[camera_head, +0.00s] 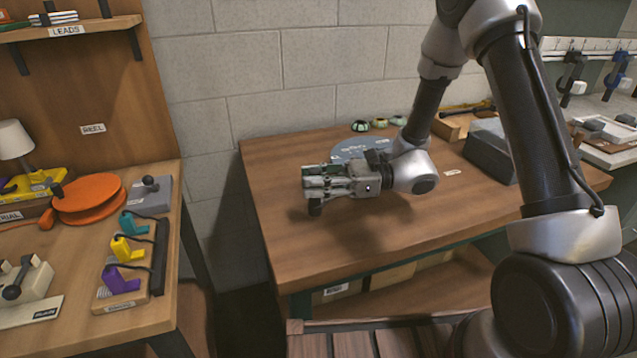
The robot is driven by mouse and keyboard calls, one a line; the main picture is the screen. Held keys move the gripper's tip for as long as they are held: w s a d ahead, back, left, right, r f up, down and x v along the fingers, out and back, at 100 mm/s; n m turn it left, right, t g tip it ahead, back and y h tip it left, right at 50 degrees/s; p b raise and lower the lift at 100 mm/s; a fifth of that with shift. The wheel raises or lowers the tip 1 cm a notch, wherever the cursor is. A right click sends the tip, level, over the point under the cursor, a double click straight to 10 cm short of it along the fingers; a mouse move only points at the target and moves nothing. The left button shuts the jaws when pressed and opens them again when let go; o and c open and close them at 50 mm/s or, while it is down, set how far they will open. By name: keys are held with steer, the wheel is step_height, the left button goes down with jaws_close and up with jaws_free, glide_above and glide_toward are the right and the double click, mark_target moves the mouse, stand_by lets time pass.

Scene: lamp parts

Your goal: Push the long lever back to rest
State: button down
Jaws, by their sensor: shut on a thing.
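My gripper (318,183) is over the left part of the middle wooden table, pointing left. It is shut on a small dark part (315,209) that shows just below the fingers; the fingers hide most of it, so I cannot tell what it is. I cannot tell for sure which thing is the long lever. At the left table's edge, a pale block (36,283) carries a lever with a dark knob (12,292). A grey box (158,199) with a dark knob (150,183) stands farther back. My gripper is well apart from both.
The left table also holds an orange reel (88,194) and a wooden base with teal, yellow and purple pieces (121,282). A gap separates it from the middle table (440,222). A grey disc (350,150) and a dark grey box (490,150) lie behind my gripper.

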steer(key=w+a+m+t+h, duration=0.1)
steer(key=w+a+m+t, duration=0.4)
steer(key=w, duration=0.7)
steer(key=shift+a+t, duration=1.3)
steer(key=shift+a, duration=0.2)
steer(key=shift+w, duration=0.1)
steer(key=c, duration=1.1)
jaws_free()
steer(key=shift+c, duration=0.2)
step_height(320, 180, up, 10)
